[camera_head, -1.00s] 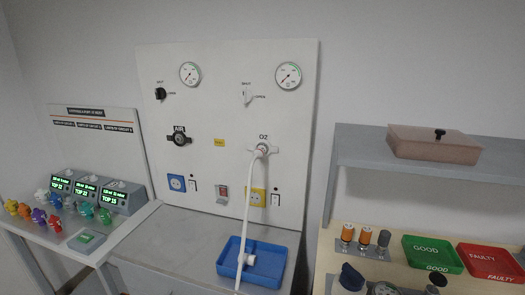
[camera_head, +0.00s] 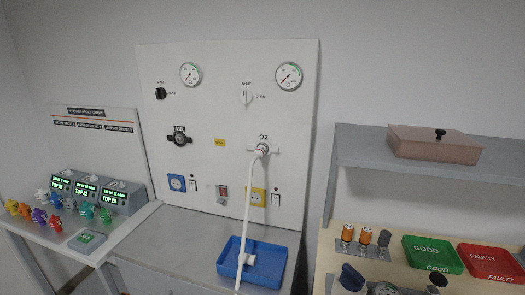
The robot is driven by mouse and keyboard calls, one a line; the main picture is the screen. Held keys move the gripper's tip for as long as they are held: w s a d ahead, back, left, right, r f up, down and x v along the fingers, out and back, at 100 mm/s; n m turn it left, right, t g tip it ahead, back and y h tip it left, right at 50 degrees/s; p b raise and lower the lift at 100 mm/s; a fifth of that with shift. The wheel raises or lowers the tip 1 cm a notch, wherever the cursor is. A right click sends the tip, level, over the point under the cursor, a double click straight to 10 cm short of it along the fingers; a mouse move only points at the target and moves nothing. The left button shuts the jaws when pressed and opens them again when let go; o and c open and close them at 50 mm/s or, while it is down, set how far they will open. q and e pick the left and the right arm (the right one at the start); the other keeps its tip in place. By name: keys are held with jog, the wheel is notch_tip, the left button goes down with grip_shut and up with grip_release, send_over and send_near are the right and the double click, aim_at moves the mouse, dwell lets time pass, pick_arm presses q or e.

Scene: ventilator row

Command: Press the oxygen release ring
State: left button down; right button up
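The oxygen outlet with its white winged release ring (camera_head: 263,148) is on the white wall panel (camera_head: 226,60), below the O2 label. A white hose (camera_head: 249,200) is plugged in there and hangs down past the front of a blue tray (camera_head: 279,266). A white fitting (camera_head: 249,259) on the hose shows over the tray. The white oxygen valve lever (camera_head: 246,94) above the outlet stands about upright. The small gap between ring and plug is too fine to read. Neither of my grippers is in view.
The black AIR outlet (camera_head: 180,139) and two gauges are on the panel. Left is a bench with coloured connectors and green displays (camera_head: 87,189). Right, a grey shelf (camera_head: 350,148) holds a brown lidded box (camera_head: 433,144) above green and red trays. The space before the panel is clear of arms.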

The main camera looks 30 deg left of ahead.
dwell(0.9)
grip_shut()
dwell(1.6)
